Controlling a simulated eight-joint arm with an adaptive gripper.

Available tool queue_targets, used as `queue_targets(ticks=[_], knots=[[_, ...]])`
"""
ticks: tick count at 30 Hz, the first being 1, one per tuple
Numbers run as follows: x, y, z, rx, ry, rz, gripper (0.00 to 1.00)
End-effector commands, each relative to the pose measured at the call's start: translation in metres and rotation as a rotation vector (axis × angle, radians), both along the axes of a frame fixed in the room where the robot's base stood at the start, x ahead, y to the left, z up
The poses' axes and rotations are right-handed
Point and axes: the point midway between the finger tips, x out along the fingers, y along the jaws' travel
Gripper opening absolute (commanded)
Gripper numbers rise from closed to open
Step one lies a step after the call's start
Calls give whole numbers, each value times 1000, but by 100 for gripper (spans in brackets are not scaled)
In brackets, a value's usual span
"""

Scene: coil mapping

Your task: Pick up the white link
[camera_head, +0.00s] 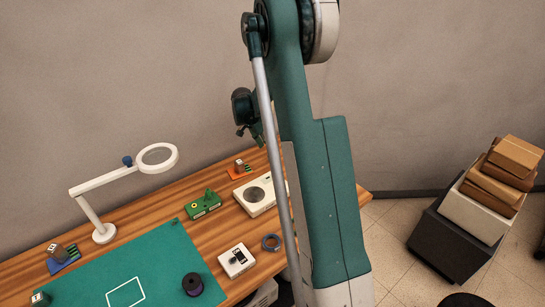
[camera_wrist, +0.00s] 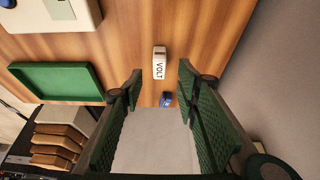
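In the wrist view, a small white link (camera_wrist: 160,69) marked "VOLT" lies on the wooden table near the table's edge. My gripper (camera_wrist: 159,77) is open in the same view, with its green ridged fingers spread on either side of the picture. The link shows in the gap between the two fingertips, and nothing is held. How far the fingertips are above the link is hard to tell. In the head view I cannot make out the link or the fingertips; my arm covers that part of the table.
A small blue piece (camera_wrist: 166,99) lies just below the link in the wrist view. A green tray (camera_wrist: 14,71) and a white unit (camera_wrist: 55,14) stand to the left. In the head view are a magnifier lamp (camera_head: 104,235), a dark spool (camera_head: 192,285) and a white box (camera_head: 237,262).

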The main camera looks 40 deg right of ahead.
Motion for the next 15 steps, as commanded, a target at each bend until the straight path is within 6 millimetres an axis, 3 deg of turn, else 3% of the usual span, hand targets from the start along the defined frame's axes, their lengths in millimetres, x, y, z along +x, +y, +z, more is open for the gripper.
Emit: queue_targets(ticks=[15], knots=[[0, -10, -24, 0, 0, 1, 32]])
